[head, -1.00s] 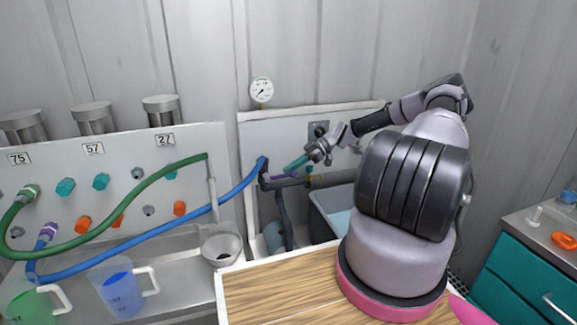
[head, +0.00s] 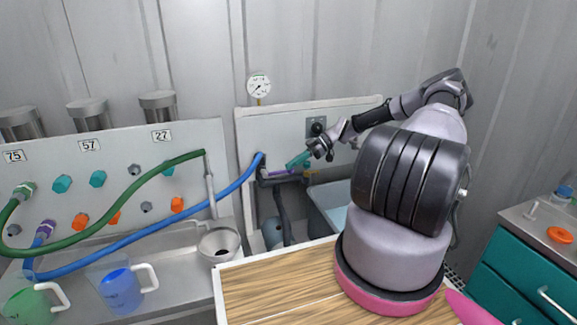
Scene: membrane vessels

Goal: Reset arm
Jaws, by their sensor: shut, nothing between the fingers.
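My gripper (head: 304,158) is at the end of my arm, which reaches out to the left in front of the back panel. It is small in the head view, and it looks shut and empty. It is close to the teal and purple fittings by the panel's pipework; I cannot tell if it touches any of them. My arm is bent, with its elbow high at the right.
A gauge (head: 259,87) stands above the panel (head: 290,125). Blue (head: 190,210) and green (head: 120,205) hoses cross the left panel. Below are a funnel (head: 219,243), a grey bin (head: 325,215) and jugs (head: 120,290). A teal cabinet (head: 520,275) stands at right.

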